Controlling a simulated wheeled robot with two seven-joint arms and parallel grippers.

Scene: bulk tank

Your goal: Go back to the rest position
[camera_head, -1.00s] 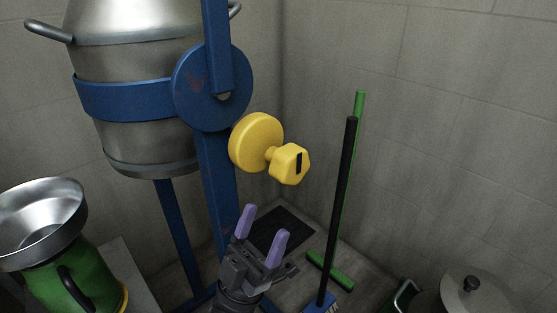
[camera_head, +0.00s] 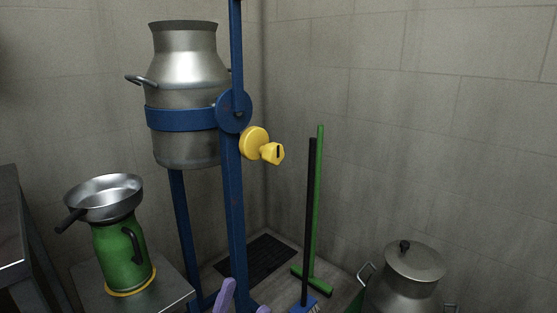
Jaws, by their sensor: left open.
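My left gripper (camera_head: 245,309) shows only as two purple fingertips at the bottom edge. They are apart with nothing between them, and the rest of the gripper is below the picture. The yellow knob (camera_head: 263,146) on the blue stand (camera_head: 236,200) is well above the gripper and not touched by it. The metal milk can (camera_head: 187,80) sits upright in the stand's blue band. My right gripper is not in view.
A green jug (camera_head: 112,255) with a metal strainer bowl (camera_head: 104,197) on top stands on a small table (camera_head: 172,289) at left. A black-handled brush (camera_head: 309,210) and a green squeegee (camera_head: 319,190) lean at the wall. A lidded pot (camera_head: 414,262) stands at lower right.

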